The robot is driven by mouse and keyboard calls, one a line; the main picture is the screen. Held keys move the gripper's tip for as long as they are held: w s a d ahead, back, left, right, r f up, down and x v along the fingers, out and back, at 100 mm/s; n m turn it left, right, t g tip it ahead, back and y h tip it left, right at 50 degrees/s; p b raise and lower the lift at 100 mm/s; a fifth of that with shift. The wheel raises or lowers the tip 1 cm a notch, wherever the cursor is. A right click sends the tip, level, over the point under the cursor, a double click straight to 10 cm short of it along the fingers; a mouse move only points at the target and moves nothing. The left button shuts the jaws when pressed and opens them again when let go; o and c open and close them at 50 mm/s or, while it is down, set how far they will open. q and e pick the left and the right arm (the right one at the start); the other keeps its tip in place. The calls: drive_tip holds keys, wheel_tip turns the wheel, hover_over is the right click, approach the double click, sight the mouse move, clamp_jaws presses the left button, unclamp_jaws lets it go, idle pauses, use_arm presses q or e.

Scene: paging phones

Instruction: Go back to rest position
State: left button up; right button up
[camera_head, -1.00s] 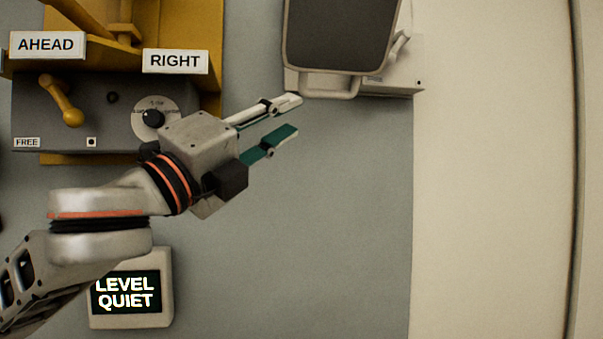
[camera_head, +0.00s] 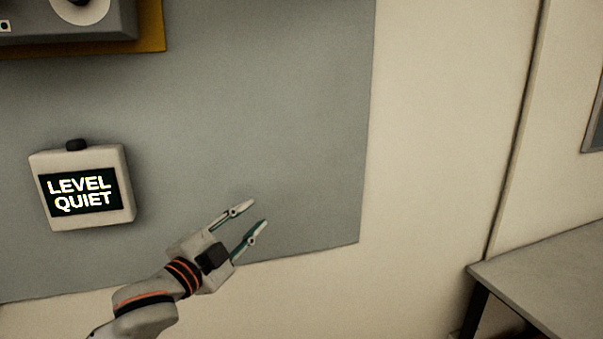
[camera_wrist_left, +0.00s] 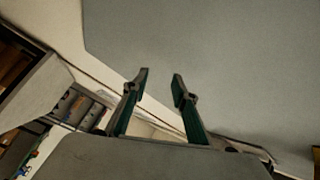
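My left gripper (camera_head: 246,221) is in the lower middle of the head view, in front of the lower part of the grey wall panel (camera_head: 250,110). Its two fingers are apart with nothing between them. In the left wrist view the same gripper (camera_wrist_left: 160,82) shows two separated green-sided fingers and an empty gap. My right gripper is not in view.
A white box with a "LEVEL QUIET" screen (camera_head: 83,192) is on the panel at left. Part of a grey device (camera_head: 60,25) on a yellow backing shows at upper left. A table (camera_head: 550,275) stands at lower right. Bare pale wall (camera_head: 440,130) lies between panel and table.

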use_arm(q)
drive_tip(key=s+a+f+n+g+y, duration=0.1)
drive_tip(key=s+f+n, duration=0.1)
drive_tip(key=f, duration=0.7)
drive_tip(key=s+a+f+n+g+y, duration=0.1)
drive_tip(key=s+f+n, duration=0.15)
drive_tip(key=f, duration=0.55)
drive_tip(key=s+a+f+n+g+y, duration=0.2)
drive_tip(key=s+a+f+n, duration=0.1)
drive_tip(key=s+f, duration=0.9)
drive_tip(key=s+a+f+n+g+y, duration=0.1)
drive_tip(key=s+a+f+n, duration=0.3)
drive_tip(key=s+f, duration=0.9)
wheel_tip(320, 180, down, 6)
drive_tip(key=shift+f+n+g+y, duration=0.1)
drive_tip(key=shift+n+g+y, duration=0.3)
drive_tip(key=shift+n+g, duration=0.25)
drive_tip(key=shift+w+a, duration=0.1)
